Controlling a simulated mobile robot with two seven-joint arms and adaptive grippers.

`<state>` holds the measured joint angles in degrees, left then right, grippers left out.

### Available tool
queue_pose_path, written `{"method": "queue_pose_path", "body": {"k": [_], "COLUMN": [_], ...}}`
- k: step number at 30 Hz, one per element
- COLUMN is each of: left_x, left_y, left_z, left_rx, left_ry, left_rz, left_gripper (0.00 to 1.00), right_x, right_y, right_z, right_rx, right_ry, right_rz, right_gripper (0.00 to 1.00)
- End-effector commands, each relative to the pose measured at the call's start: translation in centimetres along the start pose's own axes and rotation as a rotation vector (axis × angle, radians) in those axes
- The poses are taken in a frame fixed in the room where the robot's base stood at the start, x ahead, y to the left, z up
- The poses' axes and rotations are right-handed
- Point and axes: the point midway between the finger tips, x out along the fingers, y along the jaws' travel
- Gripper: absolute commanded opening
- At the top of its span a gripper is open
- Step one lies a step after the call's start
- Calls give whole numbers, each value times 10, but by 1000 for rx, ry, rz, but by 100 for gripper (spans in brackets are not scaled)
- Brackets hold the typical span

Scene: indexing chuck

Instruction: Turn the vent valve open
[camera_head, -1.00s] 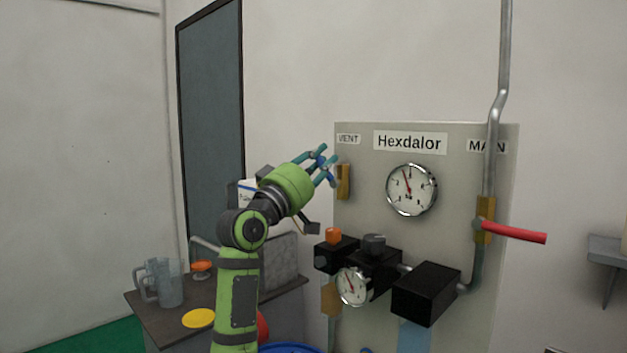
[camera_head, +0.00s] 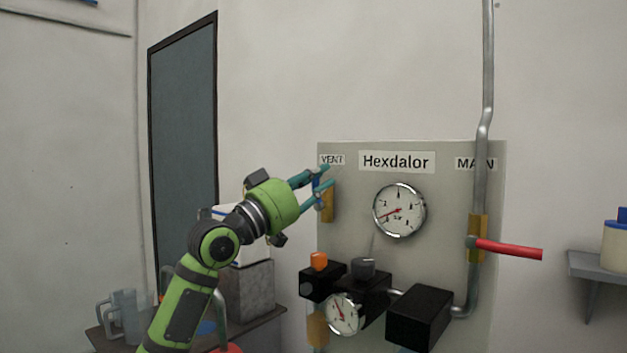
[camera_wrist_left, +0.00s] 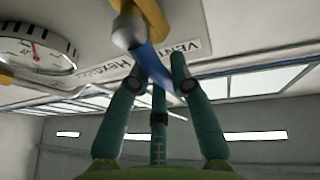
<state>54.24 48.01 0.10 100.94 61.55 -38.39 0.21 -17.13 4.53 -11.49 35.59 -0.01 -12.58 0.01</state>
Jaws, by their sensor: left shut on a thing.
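The vent valve is a brass-yellow body (camera_head: 327,206) under the VENT label at the panel's upper left, with a short blue lever (camera_head: 316,187). My left gripper (camera_head: 329,176) is shut on the lever, its teal fingers just above the valve body. In the left wrist view the blue lever (camera_wrist_left: 152,65) runs from the brass body (camera_wrist_left: 152,14) down between the fingers of my left gripper (camera_wrist_left: 156,77). Seen from the head, the fingers partly hide the lever, so its exact angle is hard to read. My right gripper is not in view.
The large gauge (camera_head: 400,210) has its needle pointing lower left. The main valve's red lever (camera_head: 510,250) sticks out to the right. Black boxes (camera_head: 418,316) and a smaller gauge (camera_head: 344,314) protrude below. A side table with a jug (camera_head: 125,315) stands at left.

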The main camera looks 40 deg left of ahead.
Motion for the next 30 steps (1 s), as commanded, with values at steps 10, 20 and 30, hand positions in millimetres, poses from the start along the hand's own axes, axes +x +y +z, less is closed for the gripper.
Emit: {"method": "queue_pose_path", "body": {"k": [10,20,30], "left_x": [-1,0,-8], "left_y": [-1,0,0], "left_z": [-7,-5,-1], "left_rx": [22,18,15], "left_ry": [12,8,2], "left_rz": [0,2,2], "left_gripper": [0,47,47], "right_x": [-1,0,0], "right_y": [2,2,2], "right_z": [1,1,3], "right_rx": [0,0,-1], "right_ry": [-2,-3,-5], "right_rz": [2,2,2], "right_gripper": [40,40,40]}}
